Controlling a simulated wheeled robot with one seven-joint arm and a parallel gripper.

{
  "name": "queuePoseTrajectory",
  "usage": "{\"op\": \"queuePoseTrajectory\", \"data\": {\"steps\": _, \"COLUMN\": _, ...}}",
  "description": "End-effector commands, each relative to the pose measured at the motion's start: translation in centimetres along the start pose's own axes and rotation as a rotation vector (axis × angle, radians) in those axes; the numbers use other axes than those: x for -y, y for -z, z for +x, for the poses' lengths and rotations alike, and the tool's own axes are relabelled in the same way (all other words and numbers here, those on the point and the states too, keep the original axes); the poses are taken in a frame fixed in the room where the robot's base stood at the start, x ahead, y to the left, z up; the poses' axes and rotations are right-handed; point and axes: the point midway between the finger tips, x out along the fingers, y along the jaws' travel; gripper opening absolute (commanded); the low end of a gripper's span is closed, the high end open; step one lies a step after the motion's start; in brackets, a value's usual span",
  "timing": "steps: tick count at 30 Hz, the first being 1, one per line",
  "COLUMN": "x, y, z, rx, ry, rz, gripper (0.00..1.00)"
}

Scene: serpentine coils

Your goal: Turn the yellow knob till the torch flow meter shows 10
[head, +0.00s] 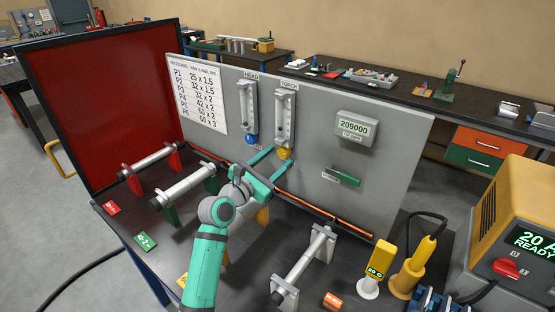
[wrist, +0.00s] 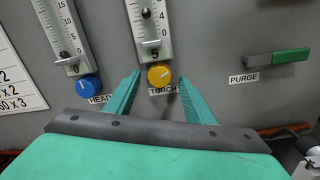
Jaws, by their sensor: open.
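The yellow knob (wrist: 160,75) sits on the grey panel at the foot of the torch flow meter (wrist: 150,25), just above the TORCH label. It also shows in the head view (head: 285,154). A dark bead in the meter's tube is near the 4 mark in the wrist view, where the upper scale is cut off. My gripper (wrist: 160,78) is open, with one teal finger to each side of the knob's lower part. I see no clear contact with the knob. The head view shows my gripper (head: 281,157) close to the panel.
The blue knob (wrist: 84,88) of the head flow meter (head: 248,105) is just left of my left finger. A green PURGE lever (wrist: 289,56) is to the right. A counter box (head: 357,127) reads 209000. A copper tube (head: 325,208) runs below along the panel.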

Motion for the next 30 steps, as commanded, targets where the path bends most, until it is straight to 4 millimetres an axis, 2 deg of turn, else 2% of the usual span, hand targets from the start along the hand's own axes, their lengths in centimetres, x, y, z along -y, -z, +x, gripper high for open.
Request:
{"op": "queuePoseTrajectory", "data": {"steps": 9, "x": -0.1, "y": 0.1, "z": -5.7, "rx": -0.001, "ry": -0.004, "rz": -0.001, "gripper": 0.49}}
{"op": "queuePoseTrajectory", "data": {"steps": 15, "x": 0.0, "y": 0.1, "z": -8.7, "rx": -0.001, "ry": -0.003, "rz": -0.002, "gripper": 0.49}}
{"op": "queuePoseTrajectory", "data": {"steps": 21, "x": 0.0, "y": 0.1, "z": -10.1, "rx": -0.001, "ry": -0.001, "rz": -0.001, "gripper": 0.49}}
{"op": "queuePoseTrajectory", "data": {"steps": 30, "x": 0.0, "y": 0.1, "z": -10.2, "rx": -0.001, "ry": 0.000, "rz": -0.001, "gripper": 0.50}}
